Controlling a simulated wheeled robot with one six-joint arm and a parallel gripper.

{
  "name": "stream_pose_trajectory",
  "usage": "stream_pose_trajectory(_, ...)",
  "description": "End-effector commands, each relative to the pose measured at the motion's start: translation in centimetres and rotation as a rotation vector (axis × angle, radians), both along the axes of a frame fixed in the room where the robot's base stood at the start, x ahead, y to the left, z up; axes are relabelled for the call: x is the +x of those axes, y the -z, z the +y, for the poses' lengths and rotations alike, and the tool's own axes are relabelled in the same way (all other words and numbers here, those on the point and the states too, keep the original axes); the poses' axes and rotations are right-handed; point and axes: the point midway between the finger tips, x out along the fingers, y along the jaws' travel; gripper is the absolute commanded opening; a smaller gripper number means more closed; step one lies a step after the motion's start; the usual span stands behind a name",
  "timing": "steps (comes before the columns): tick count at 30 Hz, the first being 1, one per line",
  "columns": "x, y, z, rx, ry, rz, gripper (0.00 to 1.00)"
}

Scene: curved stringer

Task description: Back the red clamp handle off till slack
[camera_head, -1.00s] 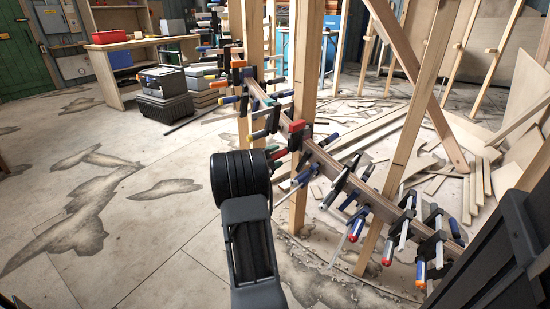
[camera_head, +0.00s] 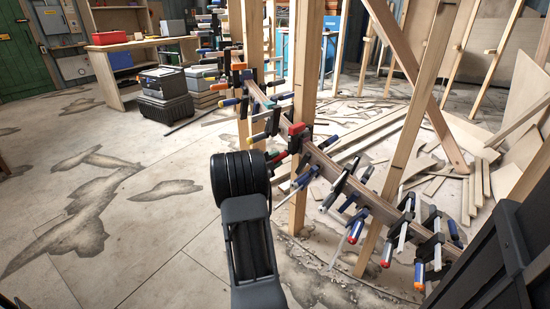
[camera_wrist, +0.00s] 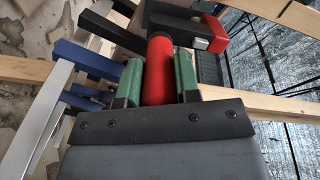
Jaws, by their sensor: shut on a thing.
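The red clamp handle (camera_wrist: 160,70) is a smooth red cylinder in the middle of the wrist view. My gripper (camera_wrist: 158,88) has its two green-padded fingers closed on either side of the handle. In the head view the handle (camera_head: 278,157) is a small red patch just past my dark wrist, which hides most of my gripper. The clamp's red and black head (camera_wrist: 216,38) lies beyond the handle in the wrist view. It also shows as a red block (camera_head: 297,128) on the wooden stringer (camera_head: 322,160) in the head view.
Several blue-handled clamps (camera_head: 361,222) line the stringer on both sides. A blue clamp (camera_wrist: 90,60) is close on the left in the wrist view. Wooden posts (camera_head: 305,90) rise beside the stringer. Open floor (camera_head: 120,220) lies at the left.

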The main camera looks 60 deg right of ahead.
Motion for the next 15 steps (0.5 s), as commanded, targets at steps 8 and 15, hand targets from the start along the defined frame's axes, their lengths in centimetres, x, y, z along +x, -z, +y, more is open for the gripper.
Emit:
stream_pose_trajectory(8, 0.03, -0.50, 0.01, 0.059, -0.002, 0.232, 0.07)
stream_pose_trajectory(15, 0.02, -0.47, 0.02, 0.112, -0.001, 0.454, 0.07)
